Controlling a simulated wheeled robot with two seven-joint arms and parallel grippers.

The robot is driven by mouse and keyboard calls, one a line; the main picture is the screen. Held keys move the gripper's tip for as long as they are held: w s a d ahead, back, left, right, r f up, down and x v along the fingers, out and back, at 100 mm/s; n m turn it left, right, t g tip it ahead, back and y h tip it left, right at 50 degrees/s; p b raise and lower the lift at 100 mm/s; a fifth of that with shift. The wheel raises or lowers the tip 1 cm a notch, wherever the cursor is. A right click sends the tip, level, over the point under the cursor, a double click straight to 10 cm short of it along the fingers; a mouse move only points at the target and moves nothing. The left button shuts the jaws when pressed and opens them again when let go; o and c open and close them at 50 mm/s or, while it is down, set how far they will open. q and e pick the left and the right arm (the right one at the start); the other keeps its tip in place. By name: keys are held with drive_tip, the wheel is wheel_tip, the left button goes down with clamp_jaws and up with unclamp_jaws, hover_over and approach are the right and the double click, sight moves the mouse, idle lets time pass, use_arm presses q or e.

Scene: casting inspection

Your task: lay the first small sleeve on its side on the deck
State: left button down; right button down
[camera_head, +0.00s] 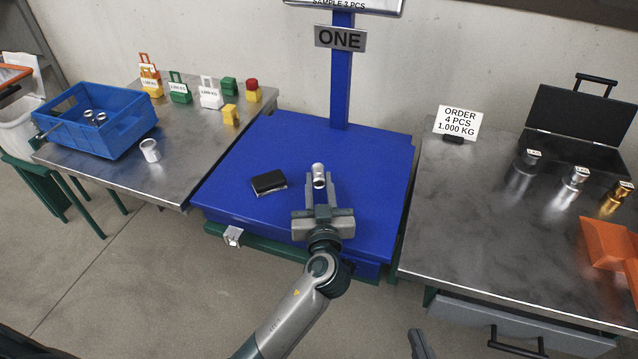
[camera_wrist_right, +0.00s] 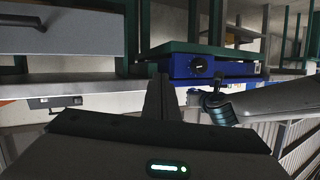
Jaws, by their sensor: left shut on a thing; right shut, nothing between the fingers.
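A small silver sleeve (camera_head: 318,170) is at the middle of the blue deck (camera_head: 375,170). My left gripper (camera_head: 320,187) reaches over the deck from the front and is shut on this sleeve. The sleeve looks laid over, its long side running away from me; the fingers hide part of it, and I cannot tell whether it touches the deck. My right gripper (camera_head: 418,345) shows at the bottom edge, away from the deck. In the right wrist view its fingers (camera_wrist_right: 163,98) are shut and empty.
A black flat block (camera_head: 268,182) lies on the deck left of the sleeve. A larger silver sleeve (camera_head: 150,150) stands on the left bench beside a blue crate (camera_head: 125,130) holding small sleeves. The sign post (camera_head: 342,75) rises behind. The deck's right side is clear.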

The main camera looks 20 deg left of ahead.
use_arm(q)
drive_tip(key=shift+f+b, duration=0.95)
use_arm(e)
wheel_tip(320, 180, up, 7)
drive_tip(key=a+t+y, duration=0.1)
drive_tip(key=t, duration=0.3)
drive_tip(key=shift+w+a, duration=0.15)
drive_tip(key=shift+a, duration=0.15)
use_arm(q)
drive_tip(key=shift+f, duration=0.15)
use_arm(e)
drive_tip(key=shift+f, duration=0.2)
use_arm(q)
drive_tip(key=c, duration=1.3)
unclamp_jaws()
drive_tip(key=shift+c, duration=0.2)
use_arm(e)
drive_tip(key=shift+r, duration=0.15)
